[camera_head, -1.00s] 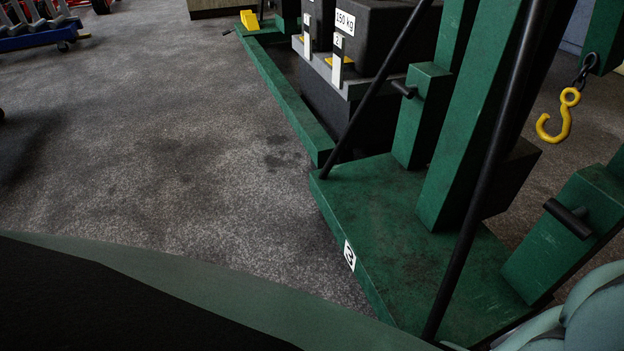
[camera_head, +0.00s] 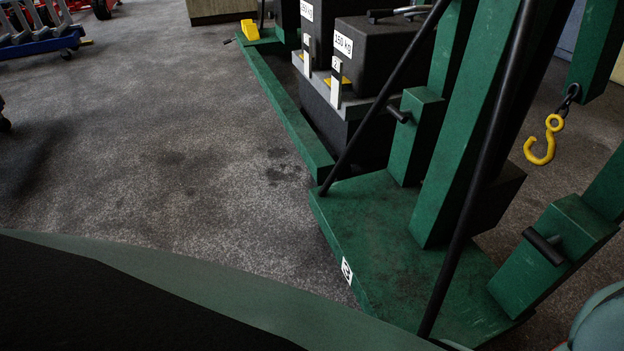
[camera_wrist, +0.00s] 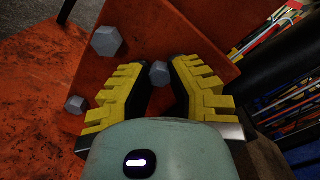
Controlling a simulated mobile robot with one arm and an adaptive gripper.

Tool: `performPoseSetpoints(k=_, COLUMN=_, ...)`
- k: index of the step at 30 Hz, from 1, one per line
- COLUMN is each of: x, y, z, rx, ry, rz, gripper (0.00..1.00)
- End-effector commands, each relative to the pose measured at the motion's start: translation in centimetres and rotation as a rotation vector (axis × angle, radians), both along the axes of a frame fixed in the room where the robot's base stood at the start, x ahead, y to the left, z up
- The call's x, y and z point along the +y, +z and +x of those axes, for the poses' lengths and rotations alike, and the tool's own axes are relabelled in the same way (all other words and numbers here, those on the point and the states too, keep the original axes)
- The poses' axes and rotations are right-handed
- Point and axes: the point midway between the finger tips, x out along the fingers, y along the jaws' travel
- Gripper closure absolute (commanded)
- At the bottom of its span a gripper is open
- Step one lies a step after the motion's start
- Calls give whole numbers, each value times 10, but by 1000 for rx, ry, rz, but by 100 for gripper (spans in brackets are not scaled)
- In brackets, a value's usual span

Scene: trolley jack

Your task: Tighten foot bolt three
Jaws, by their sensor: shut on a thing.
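In the wrist view, my gripper (camera_wrist: 160,76) has yellow stepped fingers with dark inner pads. It is shut on a grey hex-head bolt (camera_wrist: 159,71) at an orange plate (camera_wrist: 170,25), with the head showing between the fingertips. A larger grey hex bolt (camera_wrist: 107,41) sits up and left of the gripper. A smaller one (camera_wrist: 75,104) is at the left, close to the left finger. No number shows beside the bolts, so I cannot tell which is three. The gripper is not visible in the head view.
In the head view, a green frame (camera_head: 385,225) with dark slanted bars stands at the right. A yellow hook (camera_head: 543,140) hangs there. Black weight blocks (camera_head: 380,50) stand behind. The grey floor (camera_head: 150,170) at left is open. Thin colourful items (camera_wrist: 285,95) lie right in the wrist view.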

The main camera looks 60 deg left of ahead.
Motion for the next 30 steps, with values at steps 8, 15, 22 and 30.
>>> performPoseSetpoints(k=8, x=1, y=2, z=2, rx=-51, ry=5, rz=204, gripper=100)
performPoseSetpoints(k=15, x=2, y=1, z=2, rx=-75, ry=7, rz=304, gripper=100)
performPoseSetpoints(k=22, x=1, y=1, z=2, rx=-86, ry=5, rz=341, gripper=100)
performPoseSetpoints(k=30, x=1, y=1, z=2, rx=-87, ry=6, rz=344, gripper=100)
